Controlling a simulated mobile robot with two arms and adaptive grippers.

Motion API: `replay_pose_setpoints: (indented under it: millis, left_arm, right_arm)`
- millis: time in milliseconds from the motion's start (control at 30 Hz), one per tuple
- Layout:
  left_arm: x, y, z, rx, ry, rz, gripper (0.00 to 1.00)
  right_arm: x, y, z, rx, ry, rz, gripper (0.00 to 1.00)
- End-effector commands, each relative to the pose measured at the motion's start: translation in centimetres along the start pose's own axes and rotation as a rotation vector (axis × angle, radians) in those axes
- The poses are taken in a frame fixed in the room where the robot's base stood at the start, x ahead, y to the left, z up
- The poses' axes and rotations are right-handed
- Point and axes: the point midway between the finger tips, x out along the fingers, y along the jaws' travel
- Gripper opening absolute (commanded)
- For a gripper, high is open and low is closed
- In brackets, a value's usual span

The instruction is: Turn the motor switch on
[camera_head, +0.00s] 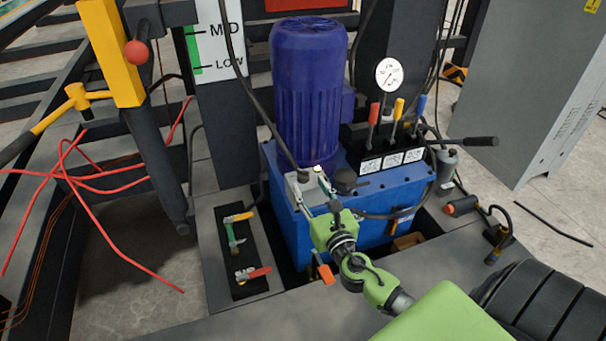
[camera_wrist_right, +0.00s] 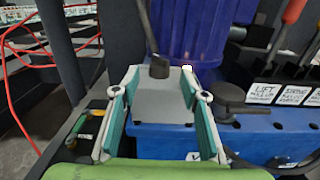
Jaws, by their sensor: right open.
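A small grey box (camera_head: 293,187), which may be the motor switch, sits on the blue tank (camera_head: 283,218) at the foot of the blue motor (camera_head: 308,90). A black cable enters its top. In the right wrist view the grey box (camera_wrist_right: 165,98) stands between the fingers, and no toggle or marking is readable on it. My right gripper (camera_head: 315,187) is open and empty, with its fingers close to the box; in the wrist view its teal-padded fingers (camera_wrist_right: 159,95) are spread on both sides. I cannot tell whether they touch it. My left gripper is not in view.
Red, yellow and blue levers (camera_head: 398,110) with labels and a gauge (camera_head: 389,74) stand right of the motor. A black cap (camera_head: 346,180) is close beside the box. A tool tray (camera_head: 240,250) lies left of the tank.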

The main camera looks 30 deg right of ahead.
Motion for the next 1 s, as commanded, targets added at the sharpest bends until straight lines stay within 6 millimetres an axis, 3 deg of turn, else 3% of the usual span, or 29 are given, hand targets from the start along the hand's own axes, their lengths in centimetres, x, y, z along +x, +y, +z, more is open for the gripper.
replay_pose_setpoints:
  millis: [100,300,767,800,933,1000]
  left_arm:
    - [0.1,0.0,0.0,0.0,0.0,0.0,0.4]
    - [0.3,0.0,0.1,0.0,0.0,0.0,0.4]
    - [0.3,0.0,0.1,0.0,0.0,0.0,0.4]
    - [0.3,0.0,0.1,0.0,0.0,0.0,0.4]
    - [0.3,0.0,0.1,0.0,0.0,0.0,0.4]
    - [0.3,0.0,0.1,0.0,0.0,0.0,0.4]
  right_arm:
    - [2.2,0.0,0.0,0.0,-0.002,0.0,0.4]
    - [4.9,0.0,0.0,0.001,-0.002,0.0,0.4]
    - [6.1,0.0,0.0,0.0,0.0,0.001,0.4]
    - [6.1,0.0,0.0,0.0,0.0,0.001,0.38]
    - [6.1,0.0,0.0,0.0,0.0,0.001,0.04]
    - [6.1,0.0,0.0,0.0,0.0,0.001,0.02]
